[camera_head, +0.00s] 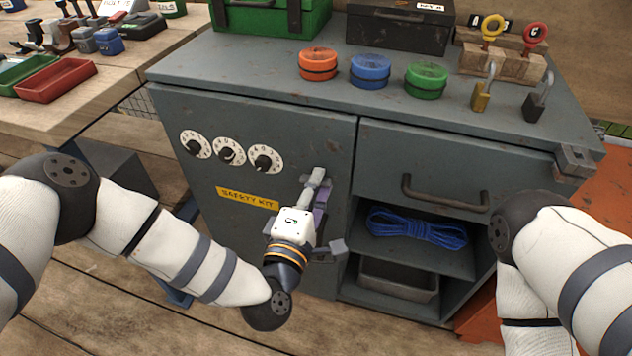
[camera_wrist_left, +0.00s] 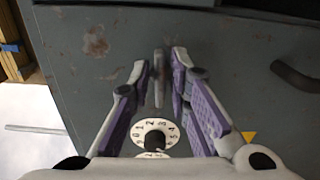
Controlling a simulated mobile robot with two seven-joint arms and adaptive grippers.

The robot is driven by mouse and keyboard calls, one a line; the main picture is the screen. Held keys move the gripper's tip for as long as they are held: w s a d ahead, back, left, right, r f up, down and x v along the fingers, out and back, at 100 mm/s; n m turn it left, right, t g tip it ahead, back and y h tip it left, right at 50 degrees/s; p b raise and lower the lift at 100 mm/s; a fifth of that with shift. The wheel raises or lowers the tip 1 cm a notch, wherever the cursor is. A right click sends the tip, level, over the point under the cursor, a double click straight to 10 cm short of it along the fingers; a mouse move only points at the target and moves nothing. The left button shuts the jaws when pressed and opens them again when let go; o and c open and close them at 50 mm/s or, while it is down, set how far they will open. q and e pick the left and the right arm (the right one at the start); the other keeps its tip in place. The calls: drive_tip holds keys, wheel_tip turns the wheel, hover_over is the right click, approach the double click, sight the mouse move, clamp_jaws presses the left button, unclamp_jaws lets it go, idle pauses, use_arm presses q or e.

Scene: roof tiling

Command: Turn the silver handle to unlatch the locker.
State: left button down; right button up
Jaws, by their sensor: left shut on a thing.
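The grey locker door (camera_head: 335,145) carries a yellow "SAFETY KIT" label (camera_head: 247,198) and appears closed in its frame. My left gripper (camera_head: 318,188) is at the right part of this door, its arm coming in from the left. In the left wrist view the silver handle (camera_wrist_left: 159,78) is a narrow grey bar between the purple-padded fingers of my left gripper (camera_wrist_left: 161,64), which is shut on it. In the head view the gripper hides most of the handle. My right gripper is out of view; only part of my right arm shows.
Three white dials (camera_head: 231,151) sit on the door left of my gripper. To the right are a drawer with a dark handle (camera_head: 445,197) and an open shelf with blue rope (camera_head: 417,229). Coloured tins (camera_head: 370,72) and padlocks (camera_head: 483,90) stand on top.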

use_arm(q)
drive_tip(key=shift+m, duration=0.5)
drive_tip(key=c, duration=1.7)
unclamp_jaws()
drive_tip(key=v, duration=1.2)
